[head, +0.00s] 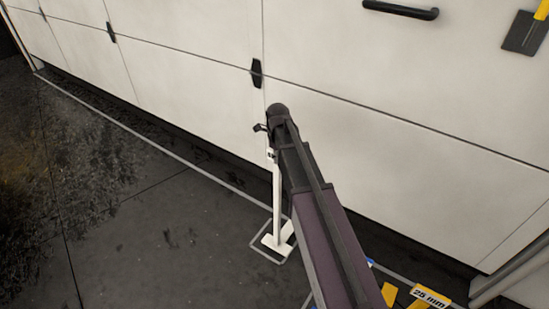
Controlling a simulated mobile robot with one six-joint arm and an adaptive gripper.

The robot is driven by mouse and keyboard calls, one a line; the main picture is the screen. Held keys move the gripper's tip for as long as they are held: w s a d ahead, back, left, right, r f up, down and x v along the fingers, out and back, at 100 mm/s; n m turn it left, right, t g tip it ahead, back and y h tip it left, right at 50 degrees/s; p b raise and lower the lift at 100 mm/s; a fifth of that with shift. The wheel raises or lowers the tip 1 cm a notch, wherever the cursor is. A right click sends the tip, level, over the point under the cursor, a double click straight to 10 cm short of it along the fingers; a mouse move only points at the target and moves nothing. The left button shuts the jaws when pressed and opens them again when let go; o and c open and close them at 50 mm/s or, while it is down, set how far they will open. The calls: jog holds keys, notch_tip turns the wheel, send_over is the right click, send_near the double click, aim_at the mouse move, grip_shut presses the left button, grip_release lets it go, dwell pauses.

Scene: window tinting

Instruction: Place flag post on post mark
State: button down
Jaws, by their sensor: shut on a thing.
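The flag post (277,200) is a slim white upright with a flat white base. It stands about upright in front of the panelled door. Its base overlaps the post mark (259,253), a thin pale square outline on the dark floor. I cannot tell whether the base touches the floor or hangs just above it. My gripper (271,152) is shut on the upper end of the post, and my arm comes in from the lower right. The arm hides part of the mark's right side, and the fingers are mostly hidden.
A large white panelled door (400,150) rises close behind the post, with black hinges and a black handle (400,10). A yellow-handled scraper (526,34) shows at the upper right. A yellow "25 mm" label (430,296) lies at the lower right. The floor at left is clear.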

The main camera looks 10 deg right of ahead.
jog(key=w, duration=0.4)
jog(key=shift+w+a+f, duration=0.15)
jog(key=shift+w+f, duration=0.1)
jog(key=shift+w, duration=0.15)
jog(key=shift+f+b, duration=1.75)
jog(key=shift+b, duration=0.2)
jog(key=shift+f, duration=0.1)
jog(key=c, duration=0.7)
grip_release()
notch_tip(320, 180, up, 12)
jog(key=p, duration=1.2)
jog(key=shift+s, duration=0.15)
